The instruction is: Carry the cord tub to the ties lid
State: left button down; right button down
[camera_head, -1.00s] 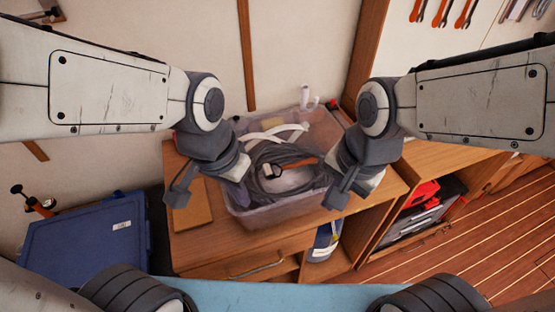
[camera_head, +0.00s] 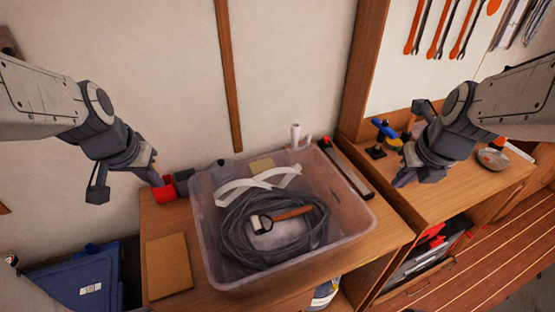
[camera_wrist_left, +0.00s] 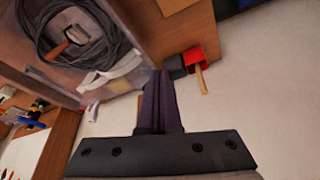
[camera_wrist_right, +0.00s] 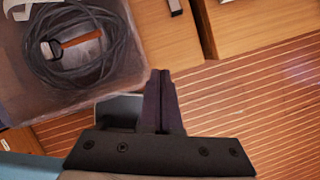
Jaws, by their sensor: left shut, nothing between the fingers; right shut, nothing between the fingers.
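The cord tub (camera_head: 338,192) is a translucent bin on a wooden cabinet top. It holds a dark coiled cord (camera_head: 240,248), a hammer-like tool with an orange-brown handle (camera_head: 293,213) and white strips. A blue box with a labelled lid (camera_head: 75,278) sits low at the left; I cannot tell whether this is the ties lid. My left gripper (camera_head: 152,174) is shut and empty, left of the tub and near a red container. My right gripper (camera_head: 403,180) is shut and empty, right of the tub. Both are apart from the tub, which also shows in the right wrist view (camera_wrist_right: 122,62).
A flat brown board (camera_head: 168,265) lies left of the tub. A blue-handled item (camera_head: 383,130) and a bowl (camera_head: 492,158) occupy the right counter.

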jog(key=shift+w+a, duration=0.1)
jog(key=shift+a, duration=0.05)
